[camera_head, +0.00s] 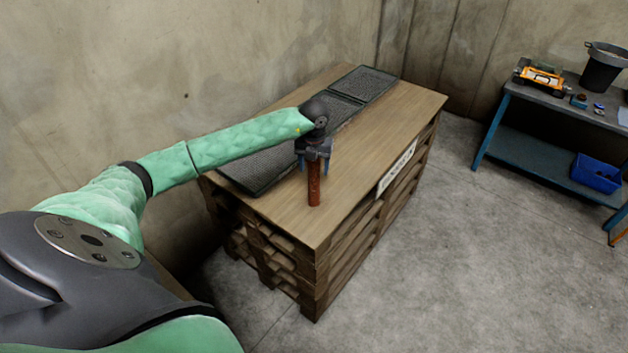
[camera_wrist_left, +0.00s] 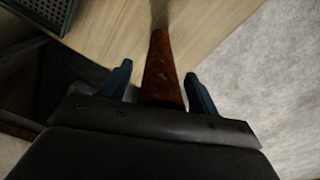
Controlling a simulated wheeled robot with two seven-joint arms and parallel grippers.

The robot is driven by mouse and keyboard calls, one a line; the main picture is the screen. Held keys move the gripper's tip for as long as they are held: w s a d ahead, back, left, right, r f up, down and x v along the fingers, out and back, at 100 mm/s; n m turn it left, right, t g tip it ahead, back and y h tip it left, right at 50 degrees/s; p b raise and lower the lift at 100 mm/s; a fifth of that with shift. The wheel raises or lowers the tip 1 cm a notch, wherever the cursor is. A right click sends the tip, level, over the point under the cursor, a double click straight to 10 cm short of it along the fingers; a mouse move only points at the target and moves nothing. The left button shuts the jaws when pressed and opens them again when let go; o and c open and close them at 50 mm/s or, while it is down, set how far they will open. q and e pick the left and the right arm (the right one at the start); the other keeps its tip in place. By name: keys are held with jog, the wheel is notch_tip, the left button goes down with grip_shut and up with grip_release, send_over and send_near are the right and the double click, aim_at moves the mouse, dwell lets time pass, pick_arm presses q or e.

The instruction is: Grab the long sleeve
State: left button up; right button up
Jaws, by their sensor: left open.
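The long sleeve (camera_head: 314,186) is a reddish-brown rod-like piece standing upright on the wooden pallet table's top, near its front edge. My left gripper (camera_head: 313,166) is over its upper part, with the blue fingers on either side. In the left wrist view the sleeve (camera_wrist_left: 162,72) lies between the two open fingers of my left gripper (camera_wrist_left: 160,85), with gaps visible on both sides. The upper end of the sleeve is hidden by the gripper. My right gripper is not in view.
The pallet table (camera_head: 388,134) has dark mesh trays (camera_head: 366,82) along its back side. A white label (camera_head: 397,167) is on its right side. A blue-framed workbench (camera_head: 545,102) with a dark bucket (camera_head: 603,72) stands at the right. Concrete floor between them is clear.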

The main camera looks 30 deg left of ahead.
pick_arm(q)
grip_shut()
